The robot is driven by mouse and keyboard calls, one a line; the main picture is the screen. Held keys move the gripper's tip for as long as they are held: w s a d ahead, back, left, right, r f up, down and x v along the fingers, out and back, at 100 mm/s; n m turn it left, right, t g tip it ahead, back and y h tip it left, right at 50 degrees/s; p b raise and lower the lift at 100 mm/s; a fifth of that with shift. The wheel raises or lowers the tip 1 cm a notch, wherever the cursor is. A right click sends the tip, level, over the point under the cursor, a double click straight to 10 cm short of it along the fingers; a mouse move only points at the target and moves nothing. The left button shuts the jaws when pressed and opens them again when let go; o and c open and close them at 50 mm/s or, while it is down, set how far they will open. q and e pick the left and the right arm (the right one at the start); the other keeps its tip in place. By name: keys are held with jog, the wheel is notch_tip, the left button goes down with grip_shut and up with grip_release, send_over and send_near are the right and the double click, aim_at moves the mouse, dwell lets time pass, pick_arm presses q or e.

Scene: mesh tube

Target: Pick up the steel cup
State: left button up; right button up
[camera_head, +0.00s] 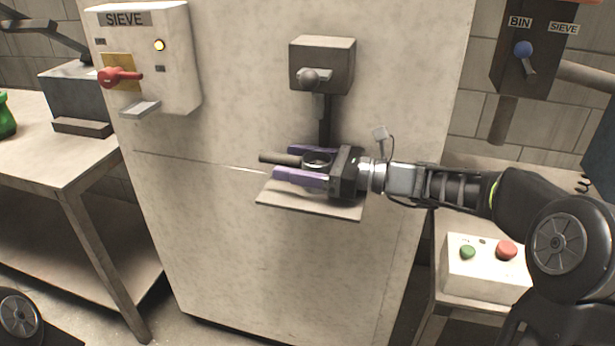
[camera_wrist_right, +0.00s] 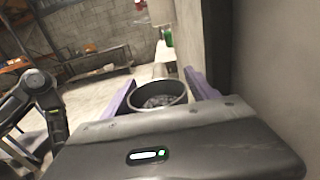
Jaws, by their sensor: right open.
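The steel cup (camera_wrist_right: 158,94) shows in the right wrist view as a dark round rim with a grey, lumpy-looking inside, between the two purple fingers of my right gripper (camera_wrist_right: 165,95). In the head view the cup (camera_head: 317,163) stands over a small shelf, with a dark handle (camera_head: 281,159) reaching left. My right gripper (camera_head: 290,164) comes in from the right with its fingers on both sides of the cup. It is open. Its fingers and palm hide much of the cup. My left gripper is not in view.
The small shelf (camera_head: 310,205) juts from a pale cabinet (camera_head: 240,100). A grey spout box (camera_head: 322,66) hangs right above the cup. A SIEVE switch box (camera_head: 145,58) with a red lever is at left. A button box (camera_head: 482,268) stands on the right table. A left table (camera_head: 62,170) is beside the cabinet.

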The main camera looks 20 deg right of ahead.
dwell(0.6)
grip_shut()
dwell(0.6)
jog(key=shift+r, duration=0.1)
